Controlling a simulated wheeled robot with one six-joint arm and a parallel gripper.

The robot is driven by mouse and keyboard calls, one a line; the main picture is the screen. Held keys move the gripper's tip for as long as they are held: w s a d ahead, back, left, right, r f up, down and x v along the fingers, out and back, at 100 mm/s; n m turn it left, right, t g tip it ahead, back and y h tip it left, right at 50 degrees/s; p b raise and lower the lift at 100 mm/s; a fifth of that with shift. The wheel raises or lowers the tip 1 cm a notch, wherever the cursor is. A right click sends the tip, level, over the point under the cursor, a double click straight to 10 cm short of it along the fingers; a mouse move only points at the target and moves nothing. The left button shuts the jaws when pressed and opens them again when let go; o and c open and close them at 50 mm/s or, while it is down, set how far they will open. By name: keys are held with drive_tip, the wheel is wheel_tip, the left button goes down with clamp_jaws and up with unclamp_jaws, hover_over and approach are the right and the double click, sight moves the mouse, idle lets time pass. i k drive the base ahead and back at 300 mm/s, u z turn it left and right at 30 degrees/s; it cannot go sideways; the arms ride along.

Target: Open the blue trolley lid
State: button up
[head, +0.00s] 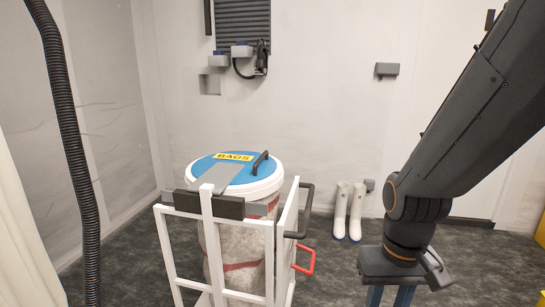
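The blue lid (243,177) lies flat and closed on the white rim of the bin in the trolley, left of centre. It carries a yellow label (234,156) reading BAGS and a dark handle (260,163) on its right side. A grey plate (217,178) crosses the lid toward a dark block (228,207) at the near side. The white trolley frame (270,262) surrounds a pale bag (238,245). My gripper (389,296) is at the lower right, clear of the trolley and lower than the lid. Its two blue fingers are apart, with nothing seen between them; their tips are cut off.
A black bar handle (303,212) and a red handle (304,262) stick out from the trolley's right side. White boots (348,211) stand by the back wall. A black ribbed hose (72,145) hangs at the left. Dark floor is free between trolley and gripper.

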sight(230, 171)
drive_tip(key=z, duration=0.5)
drive_tip(key=k, duration=1.1)
drive_tip(key=u, duration=0.15)
drive_tip(key=i, duration=0.55)
drive_tip(key=u, duration=0.75)
drive_tip(key=i, duration=1.5)
drive_tip(key=z, duration=0.85)
